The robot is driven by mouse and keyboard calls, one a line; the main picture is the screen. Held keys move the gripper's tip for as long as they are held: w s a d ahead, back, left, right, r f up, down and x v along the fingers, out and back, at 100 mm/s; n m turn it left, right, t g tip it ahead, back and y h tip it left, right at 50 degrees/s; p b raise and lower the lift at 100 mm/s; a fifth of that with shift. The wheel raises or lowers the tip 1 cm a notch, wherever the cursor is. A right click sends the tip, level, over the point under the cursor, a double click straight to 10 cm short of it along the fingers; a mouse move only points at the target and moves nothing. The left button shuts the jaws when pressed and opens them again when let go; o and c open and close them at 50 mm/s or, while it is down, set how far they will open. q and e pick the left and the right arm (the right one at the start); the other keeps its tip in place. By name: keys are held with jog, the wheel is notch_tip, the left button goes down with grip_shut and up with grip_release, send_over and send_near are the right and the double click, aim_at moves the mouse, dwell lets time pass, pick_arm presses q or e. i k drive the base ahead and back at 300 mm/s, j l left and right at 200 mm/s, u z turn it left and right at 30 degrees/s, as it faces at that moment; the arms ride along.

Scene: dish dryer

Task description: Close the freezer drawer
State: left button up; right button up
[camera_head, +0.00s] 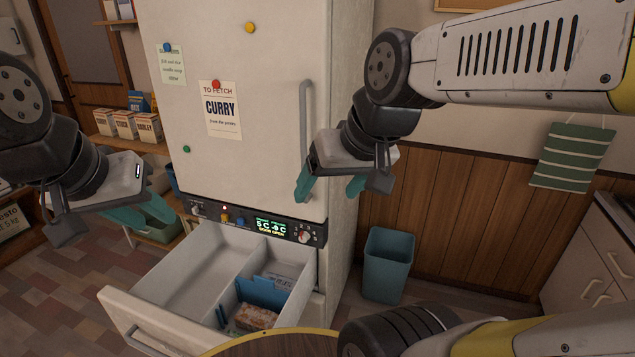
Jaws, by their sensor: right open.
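The freezer drawer (176,284) under the white fridge (265,110) is pulled well out, with a divider down its inside. Its front panel (135,318) faces the lower left and carries a bar handle (148,342). My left gripper (160,216), with teal fingers, hangs in the air left of the fridge, above and behind the drawer front, and touches nothing that I can see. The gap between its fingers is unclear. My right gripper (328,190) is open and empty in front of the fridge door handle (304,125), above the drawer's right side.
The drawer's right compartment holds a blue item (262,293) and a food pack (255,317). A control panel (262,226) with a lit display sits above. A teal bin (388,265) stands right of the fridge. A round yellow-rimmed surface (275,343) is at the bottom. Floor at left is clear.

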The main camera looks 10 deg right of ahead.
aim_at(187, 304)
jog(key=j+u, duration=0.4)
jog(key=j, duration=0.45)
jog(key=l+u, duration=0.1)
jog(key=u, duration=0.7)
